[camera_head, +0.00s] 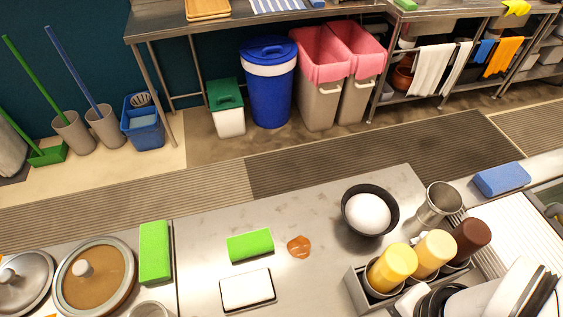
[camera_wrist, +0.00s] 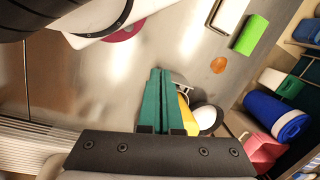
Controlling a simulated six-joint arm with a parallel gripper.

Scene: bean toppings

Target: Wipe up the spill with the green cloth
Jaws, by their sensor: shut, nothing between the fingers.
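A bright green cloth (camera_head: 250,245), thick and folded or rolled, lies on the steel counter. A small orange-brown spill (camera_head: 299,247) is just to its right, with a narrow gap between them. In the wrist view the spill (camera_wrist: 218,65) shows right of centre and the cloth (camera_wrist: 250,35) is above and right of it. My gripper (camera_wrist: 158,72) has green fingers pressed together, with nothing between them. It is apart from both cloth and spill. I cannot make out its fingers in the head view.
A black bowl with white contents (camera_head: 367,213) stands right of the spill. A rack of squeeze bottles (camera_head: 399,268) and a metal cup (camera_head: 438,203) are farther right. A white block in a dark tray (camera_head: 247,289) lies below the cloth. Another green piece (camera_head: 155,252) lies left.

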